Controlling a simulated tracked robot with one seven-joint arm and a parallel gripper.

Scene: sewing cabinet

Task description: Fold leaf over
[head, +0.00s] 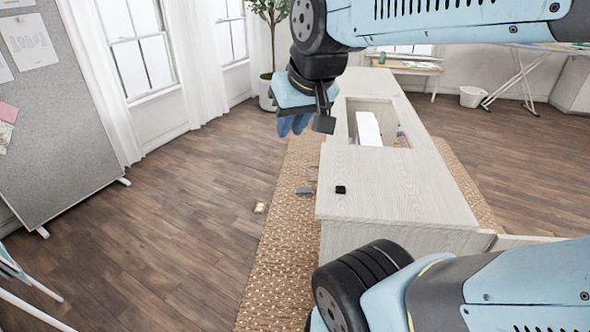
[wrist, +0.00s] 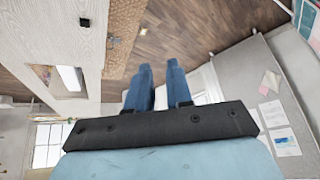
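The pale wood sewing cabinet (head: 400,185) runs away from me on the right in the head view. Its top has a rectangular opening with a white sewing machine (head: 368,128) inside. A pale wood panel (head: 520,240) shows beside its near right corner, partly behind my arm; I cannot tell whether it is the leaf. My gripper (head: 293,126) hangs in the air near the cabinet's left edge, apart from it. In the wrist view its two blue fingers (wrist: 159,66) stand apart with nothing between them. The cabinet top (wrist: 45,30) is at the left there.
A small black block (head: 341,189) is on the cabinet top. A woven rug (head: 280,270) lies under the cabinet, with a grey object (head: 304,190) on it. A small yellowish item (head: 260,207) lies nearby. A grey pinboard (head: 60,110) stands left. The wood floor between is mostly clear.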

